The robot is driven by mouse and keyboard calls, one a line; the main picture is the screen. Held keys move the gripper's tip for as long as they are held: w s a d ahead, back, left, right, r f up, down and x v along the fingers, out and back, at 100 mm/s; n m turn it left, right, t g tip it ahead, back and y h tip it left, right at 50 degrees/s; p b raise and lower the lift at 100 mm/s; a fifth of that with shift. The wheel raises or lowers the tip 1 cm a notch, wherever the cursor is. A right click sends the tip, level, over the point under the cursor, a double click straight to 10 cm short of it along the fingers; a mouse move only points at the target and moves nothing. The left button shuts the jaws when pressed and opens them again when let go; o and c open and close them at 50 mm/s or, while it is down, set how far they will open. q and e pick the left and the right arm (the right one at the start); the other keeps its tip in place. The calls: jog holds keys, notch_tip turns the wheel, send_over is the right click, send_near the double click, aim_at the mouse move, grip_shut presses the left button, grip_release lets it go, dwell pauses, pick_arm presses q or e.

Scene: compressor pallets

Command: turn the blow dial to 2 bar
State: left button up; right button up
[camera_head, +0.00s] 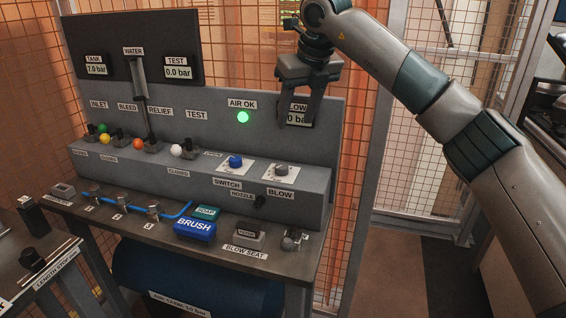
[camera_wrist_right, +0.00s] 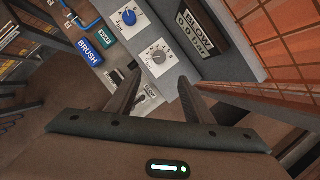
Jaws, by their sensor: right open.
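The blow dial (camera_head: 281,170) is a grey knob on a white scale plate, on the sloped front of the grey panel above the BLOW label. It also shows in the right wrist view (camera_wrist_right: 158,56), just beyond and between the fingertips. My right gripper (camera_head: 298,122) is open and empty, fingers pointing down, above the dial and apart from it. It partly hides the blow gauge (camera_head: 300,118), of which "0 bar" shows. The gauge also shows in the right wrist view (camera_wrist_right: 196,28). My left gripper is not in view.
The blue switch knob (camera_head: 235,161) sits left of the dial. A green AIR OK lamp (camera_head: 243,117) is lit. A row of coloured valve handles is further left. The blue brush block (camera_head: 195,230) and the blow seat (camera_head: 291,241) are on the bench below. Orange mesh stands behind.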

jog(key=p, duration=0.2)
send_over(282, 166)
jog(key=s+d, duration=0.1)
jog(key=s, duration=0.2)
jog(key=f, duration=1.1)
jog(key=shift+w, duration=0.25)
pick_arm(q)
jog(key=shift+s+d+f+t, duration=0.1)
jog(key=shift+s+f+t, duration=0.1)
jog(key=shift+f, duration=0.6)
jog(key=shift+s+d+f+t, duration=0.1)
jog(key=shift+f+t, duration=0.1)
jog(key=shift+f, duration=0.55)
pick_arm(e)
jog(key=shift+x, duration=2.75)
jog(key=shift+c, duration=0.5)
jog(key=c, duration=0.9)
